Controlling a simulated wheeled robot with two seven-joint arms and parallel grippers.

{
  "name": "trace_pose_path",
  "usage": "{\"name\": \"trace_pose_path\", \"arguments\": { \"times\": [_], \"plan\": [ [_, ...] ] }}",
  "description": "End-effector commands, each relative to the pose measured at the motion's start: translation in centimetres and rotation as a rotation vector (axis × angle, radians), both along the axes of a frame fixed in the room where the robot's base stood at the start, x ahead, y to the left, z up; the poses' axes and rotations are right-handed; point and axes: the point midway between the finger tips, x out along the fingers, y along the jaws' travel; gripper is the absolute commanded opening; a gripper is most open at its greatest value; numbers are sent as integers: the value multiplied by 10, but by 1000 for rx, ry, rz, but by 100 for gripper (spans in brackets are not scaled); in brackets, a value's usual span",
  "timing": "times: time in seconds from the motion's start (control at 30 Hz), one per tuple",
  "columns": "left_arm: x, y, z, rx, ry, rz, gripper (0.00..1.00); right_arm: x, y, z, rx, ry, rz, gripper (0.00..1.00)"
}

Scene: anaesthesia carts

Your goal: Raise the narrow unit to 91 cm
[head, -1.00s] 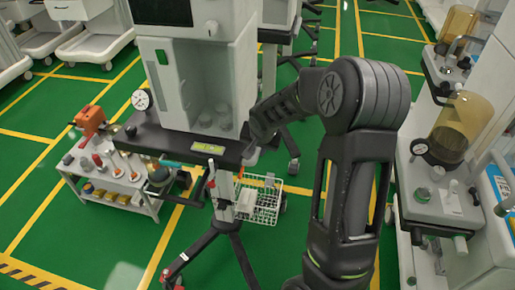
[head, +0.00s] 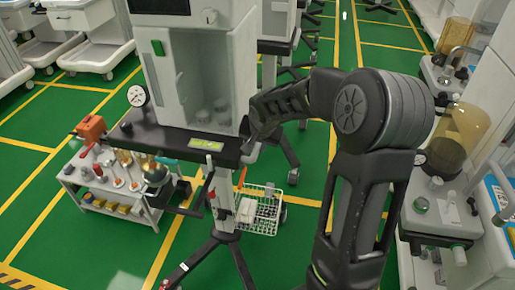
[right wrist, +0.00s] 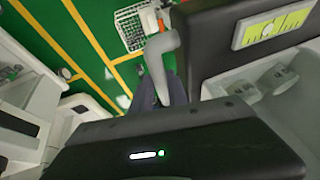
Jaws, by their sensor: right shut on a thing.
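The narrow unit (head: 170,80) is a pale grey upright cabinet with a glass-fronted bay. It stands on a black shelf (head: 180,138) carried by a column (head: 222,190) on splayed black legs. My right gripper (head: 250,148) is at the shelf's right end, shut on the unit's grey handle (right wrist: 165,62); the arm partly hides this in the head view. The shelf's green-yellow label (right wrist: 272,28) shows there. My left gripper is not in view.
A low white table (head: 125,190) with bottles and tools stands left of the unit. A wire basket (head: 262,212) hangs at the column. Counters with amber domes (head: 458,135) line the right side. Green floor is clear in front at left.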

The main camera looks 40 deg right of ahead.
Motion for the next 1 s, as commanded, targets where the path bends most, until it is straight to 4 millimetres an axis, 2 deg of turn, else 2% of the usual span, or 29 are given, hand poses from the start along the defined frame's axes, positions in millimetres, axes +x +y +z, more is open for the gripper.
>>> {"name": "trace_pose_path", "arguments": {
  "times": [0.03, 0.13, 0.47, 0.57, 0.9, 1.0],
  "plan": [
    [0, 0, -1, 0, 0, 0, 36, 0, 0, -2, 0, 3, 1, 21],
    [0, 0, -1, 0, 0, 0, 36, -1, 0, -3, 0, 4, 0, 29],
    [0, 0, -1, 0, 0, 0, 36, -2, 1, -1, 1, 4, 1, 29],
    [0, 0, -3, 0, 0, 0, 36, -5, 3, 7, 1, 4, 1, 29],
    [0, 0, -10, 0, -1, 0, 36, -25, 12, 55, 1, 0, 1, 29],
    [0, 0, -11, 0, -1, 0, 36, -29, 14, 64, 1, 2, 0, 29]
  ]
}}
